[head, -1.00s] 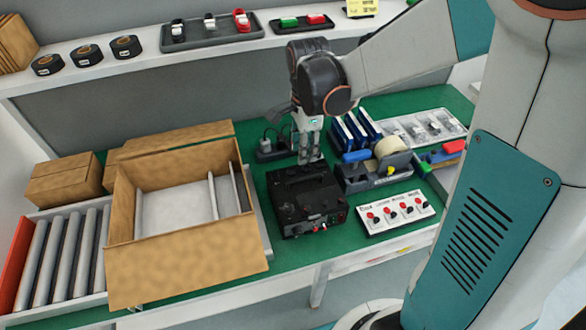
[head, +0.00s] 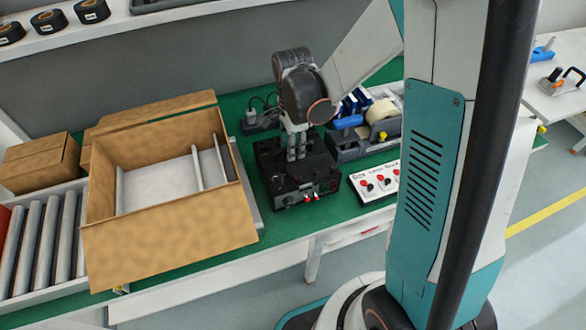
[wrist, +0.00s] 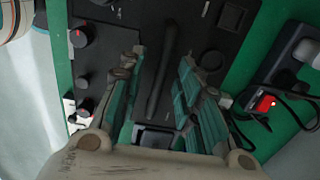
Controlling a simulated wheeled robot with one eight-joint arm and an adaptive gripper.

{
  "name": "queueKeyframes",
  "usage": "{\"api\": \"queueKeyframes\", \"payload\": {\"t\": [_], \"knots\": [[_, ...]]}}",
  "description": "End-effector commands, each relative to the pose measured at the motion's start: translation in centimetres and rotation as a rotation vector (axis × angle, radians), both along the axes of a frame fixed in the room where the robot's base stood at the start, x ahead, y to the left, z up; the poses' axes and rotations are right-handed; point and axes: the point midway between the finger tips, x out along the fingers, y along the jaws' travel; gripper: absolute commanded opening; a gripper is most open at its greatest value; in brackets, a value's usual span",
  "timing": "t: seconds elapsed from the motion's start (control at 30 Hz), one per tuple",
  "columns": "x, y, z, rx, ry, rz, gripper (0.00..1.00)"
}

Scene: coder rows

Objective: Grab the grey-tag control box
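A black control box (head: 270,160) stands on the green bench mat, right of the open carton. Red-marked knobs show on its front. It also fills much of the wrist view (wrist: 215,45), where a dark bar-like handle (wrist: 165,75) runs along its top. I cannot clearly make out a grey tag on it. My gripper (head: 297,156) points down over the box top. In the wrist view its two green-padded fingers (wrist: 160,80) are apart, with the handle between them. I cannot tell whether either finger touches it.
An open cardboard carton (head: 170,245) stands left of the box beside a roller conveyor (head: 45,240). A black plug with cables (head: 255,120) sits behind the box.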

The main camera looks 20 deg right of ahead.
Motion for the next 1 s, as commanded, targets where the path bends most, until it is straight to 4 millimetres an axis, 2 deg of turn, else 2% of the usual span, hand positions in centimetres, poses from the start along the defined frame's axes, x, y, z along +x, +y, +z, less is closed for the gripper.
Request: {"api": "queueKeyframes", "payload": {"t": [0.03,0.1,0.3,0.37,0.43,0.47,1.0], "knots": [[0.02,0.01,-0.92,0.000,0.000,0.000,0.32],[0.02,0.01,-1.32,0.000,0.000,0.000,0.32],[-0.01,0.02,-1.23,0.000,0.000,0.000,0.32],[-0.01,0.02,-1.22,0.000,0.000,0.000,0.20],[-0.01,0.02,-1.22,0.000,0.000,0.000,0.04],[-0.01,0.02,-1.22,0.000,0.000,0.000,0.00],[0.01,0.02,-0.95,0.000,0.000,0.000,0.00]]}}
